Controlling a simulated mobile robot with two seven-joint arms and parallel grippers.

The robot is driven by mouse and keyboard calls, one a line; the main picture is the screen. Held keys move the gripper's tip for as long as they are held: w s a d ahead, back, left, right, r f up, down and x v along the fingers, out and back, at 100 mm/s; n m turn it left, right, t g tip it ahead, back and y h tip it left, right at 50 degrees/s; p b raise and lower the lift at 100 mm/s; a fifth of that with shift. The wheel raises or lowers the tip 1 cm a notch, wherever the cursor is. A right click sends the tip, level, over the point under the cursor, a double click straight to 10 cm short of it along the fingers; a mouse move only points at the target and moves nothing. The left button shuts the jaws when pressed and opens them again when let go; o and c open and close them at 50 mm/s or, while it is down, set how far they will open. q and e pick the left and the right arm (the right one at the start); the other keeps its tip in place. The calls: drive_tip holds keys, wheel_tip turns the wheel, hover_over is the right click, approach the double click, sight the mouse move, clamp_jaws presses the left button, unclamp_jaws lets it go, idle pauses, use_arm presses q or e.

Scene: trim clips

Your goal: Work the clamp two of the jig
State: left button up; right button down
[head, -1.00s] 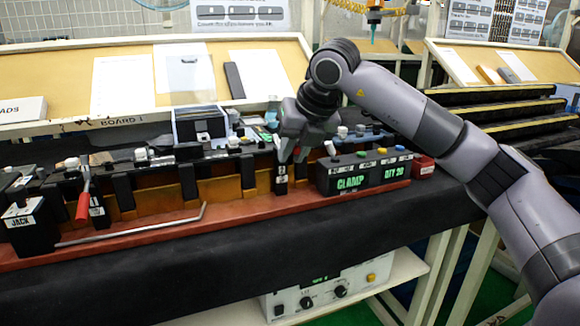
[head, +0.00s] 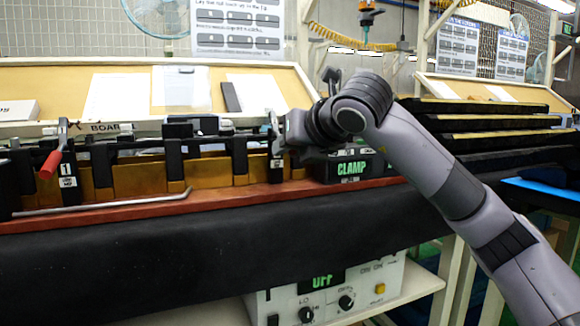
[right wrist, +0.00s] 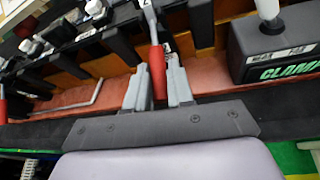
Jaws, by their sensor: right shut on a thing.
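The jig is a long row of black blocks and amber plates on a red base (head: 230,194). Clamp two (head: 277,168) is a black block labelled 2 near the jig's right part. My right gripper (head: 276,134) reaches it from the right, level with its top. In the right wrist view the gripper (right wrist: 158,84) is shut on clamp two's red handle (right wrist: 158,72), with a metal lever (right wrist: 150,22) beyond it. The handle is hidden in the head view. Clamp one (head: 67,172), with its own red handle (head: 50,165), stands at the left. My left gripper is not in view.
A bent metal rod (head: 110,206) lies along the base. A control box (head: 325,292) sits on the lower shelf. The dark front ledge (head: 150,255) is clear.

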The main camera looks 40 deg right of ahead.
drive_tip(key=shift+f+t+b, duration=0.4)
drive_tip(key=shift+f+b, duration=0.05)
drive_tip(key=shift+b, duration=0.2)
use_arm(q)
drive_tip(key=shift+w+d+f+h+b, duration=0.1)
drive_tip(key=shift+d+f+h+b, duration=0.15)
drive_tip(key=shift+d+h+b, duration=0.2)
use_arm(e)
drive_tip(key=shift+w, duration=0.1)
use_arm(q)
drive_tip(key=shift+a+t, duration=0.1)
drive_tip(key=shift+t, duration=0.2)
use_arm(e)
drive_tip(key=shift+r+t, duration=0.1)
drive_tip(key=shift+t, duration=0.2)
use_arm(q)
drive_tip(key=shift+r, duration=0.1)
use_arm(e)
drive_tip(key=c, duration=1.1)
unclamp_jaws()
